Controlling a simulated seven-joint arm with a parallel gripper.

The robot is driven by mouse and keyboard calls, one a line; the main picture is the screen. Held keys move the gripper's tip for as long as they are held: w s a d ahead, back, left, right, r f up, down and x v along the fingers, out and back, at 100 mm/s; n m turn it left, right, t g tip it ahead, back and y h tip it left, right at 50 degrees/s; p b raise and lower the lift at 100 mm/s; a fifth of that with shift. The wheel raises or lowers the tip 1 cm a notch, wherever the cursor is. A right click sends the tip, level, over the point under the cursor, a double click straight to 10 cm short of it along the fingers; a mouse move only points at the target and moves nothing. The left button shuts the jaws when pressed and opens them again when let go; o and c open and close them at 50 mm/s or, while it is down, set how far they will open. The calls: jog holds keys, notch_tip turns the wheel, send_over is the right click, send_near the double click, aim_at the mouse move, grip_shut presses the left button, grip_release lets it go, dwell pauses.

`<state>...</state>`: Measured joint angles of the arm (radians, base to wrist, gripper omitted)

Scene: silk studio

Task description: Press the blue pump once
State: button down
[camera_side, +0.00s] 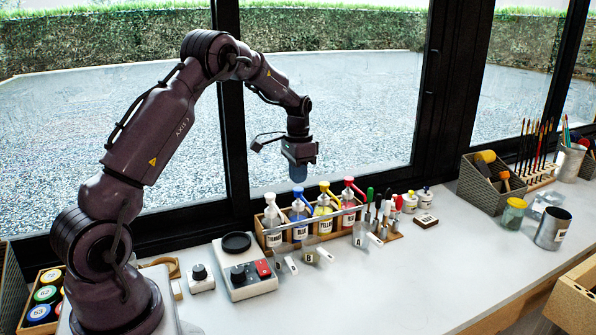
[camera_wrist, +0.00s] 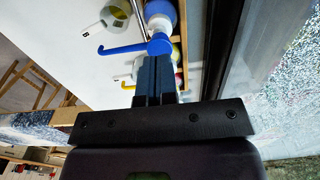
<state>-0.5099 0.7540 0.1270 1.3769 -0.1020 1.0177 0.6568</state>
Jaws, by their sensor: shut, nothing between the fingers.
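The blue pump (camera_side: 299,205) tops a clear bottle with blue liquid in a wooden rack (camera_side: 262,238), second from left in the side view. My gripper (camera_side: 298,179) is shut and empty, pointing down right above the blue pump. Its closed fingers also show in the wrist view (camera_wrist: 155,62). Whether the tips touch the pump head or hover just over it, I cannot tell.
Beside the blue pump stand a white-topped bottle (camera_side: 272,223), a yellow pump (camera_side: 325,203) and a red pump (camera_side: 349,198), all close together.

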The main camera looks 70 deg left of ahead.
aim_at(298, 189)
jog(key=shift+f, duration=1.6)
jog(key=shift+r, duration=1.05)
jog(key=shift+r, duration=1.5)
